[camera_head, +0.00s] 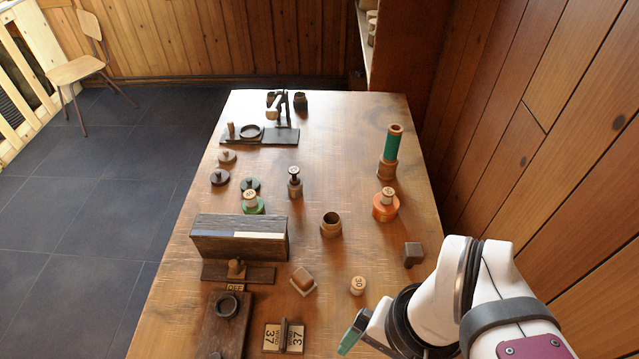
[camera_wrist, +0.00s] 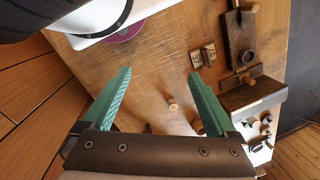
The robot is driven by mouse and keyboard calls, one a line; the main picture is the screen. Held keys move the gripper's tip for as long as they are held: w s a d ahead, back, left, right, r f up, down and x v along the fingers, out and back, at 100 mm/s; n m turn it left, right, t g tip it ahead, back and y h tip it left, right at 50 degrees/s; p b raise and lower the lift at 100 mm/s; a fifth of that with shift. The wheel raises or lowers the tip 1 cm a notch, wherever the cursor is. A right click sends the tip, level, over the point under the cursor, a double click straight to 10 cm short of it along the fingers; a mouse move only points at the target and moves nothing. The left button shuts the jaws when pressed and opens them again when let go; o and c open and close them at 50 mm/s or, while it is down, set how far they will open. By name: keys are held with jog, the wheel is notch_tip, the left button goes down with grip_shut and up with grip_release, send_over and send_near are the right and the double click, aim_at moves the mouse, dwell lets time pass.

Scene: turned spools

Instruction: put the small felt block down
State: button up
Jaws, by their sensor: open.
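My gripper (camera_head: 354,332) is low at the front of the table. In the wrist view my gripper (camera_wrist: 160,76) has its two green fingers wide apart with nothing between the tips. A small block with a brown top and pale lower edge (camera_head: 303,281) rests on the table, left of the gripper. A small dark brown block (camera_head: 413,253) rests near the right edge, beyond the gripper. I cannot tell which of these is the felt one. The gripper touches neither.
A round piece marked 30 (camera_head: 358,286) stands just beyond the gripper. A long dark block (camera_head: 240,240), a dark board with a ring (camera_head: 212,335) and number tiles (camera_head: 284,337) are at left. Spools, including an orange one (camera_head: 385,207), stand farther back.

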jog(key=shift+w, duration=0.1)
jog(key=m+t+h, duration=0.3)
jog(key=t+h, duration=0.1)
jog(key=h, duration=0.2)
send_over(302, 277)
jog(key=s+a, duration=0.5)
jog(key=a, duration=0.1)
notch_tip(302, 277, down, 8)
jog(key=x, duration=1)
jog(key=d+x, duration=0.1)
jog(key=x, duration=0.4)
jog(key=shift+w+r, duration=0.15)
jog(key=shift+r, duration=0.05)
jog(key=shift+a+r, duration=0.1)
jog(key=c, duration=1.5)
